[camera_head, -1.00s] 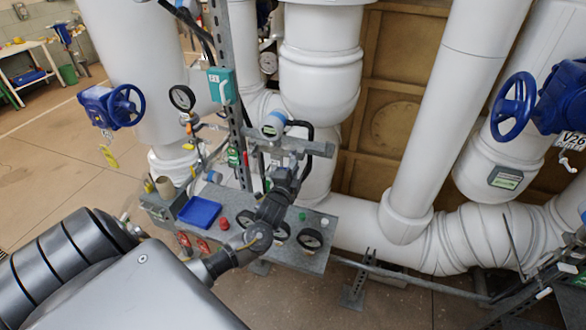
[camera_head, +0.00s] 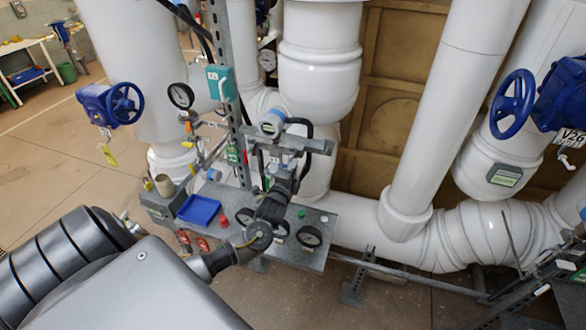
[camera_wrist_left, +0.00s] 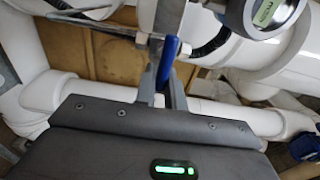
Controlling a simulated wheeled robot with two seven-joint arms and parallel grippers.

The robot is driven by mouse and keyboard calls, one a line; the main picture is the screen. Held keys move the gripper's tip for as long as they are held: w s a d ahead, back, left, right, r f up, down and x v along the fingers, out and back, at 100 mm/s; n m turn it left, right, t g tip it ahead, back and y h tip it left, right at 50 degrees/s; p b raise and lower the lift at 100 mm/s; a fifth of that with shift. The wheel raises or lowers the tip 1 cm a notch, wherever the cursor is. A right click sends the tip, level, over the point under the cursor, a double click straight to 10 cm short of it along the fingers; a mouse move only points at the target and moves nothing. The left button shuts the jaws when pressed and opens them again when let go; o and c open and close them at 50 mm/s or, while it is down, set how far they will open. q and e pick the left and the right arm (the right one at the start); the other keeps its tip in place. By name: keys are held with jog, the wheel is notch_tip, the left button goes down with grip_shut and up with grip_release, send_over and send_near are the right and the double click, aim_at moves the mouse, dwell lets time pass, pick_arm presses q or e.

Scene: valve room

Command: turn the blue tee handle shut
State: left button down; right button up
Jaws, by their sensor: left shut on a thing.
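The blue tee handle (camera_wrist_left: 168,62) shows in the left wrist view as a slim blue bar between the fingers of my left gripper (camera_wrist_left: 165,88). The fingers are shut on it, and it sticks up past them, slightly tilted. In the head view, my left gripper (camera_head: 270,168) reaches up over the panel to the pipework below a grey bracket (camera_head: 300,143). The handle is hidden there behind the gripper. My right gripper is not in view.
A round blue-and-white transmitter (camera_head: 272,122) sits close above the gripper. A panel (camera_head: 300,260) with gauges, buttons and a blue tray (camera_head: 199,210) lies below. A grey upright strut (camera_head: 235,125) stands just left. Blue handwheels (camera_head: 126,104) (camera_head: 512,104) are farther off.

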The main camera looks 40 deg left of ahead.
pick_arm(q)
jog(key=c, duration=1.5)
grip_release()
jog(key=shift+b+v, duration=1.7)
jog(key=shift+v, duration=3.75)
jog(key=shift+d+f, duration=0.1)
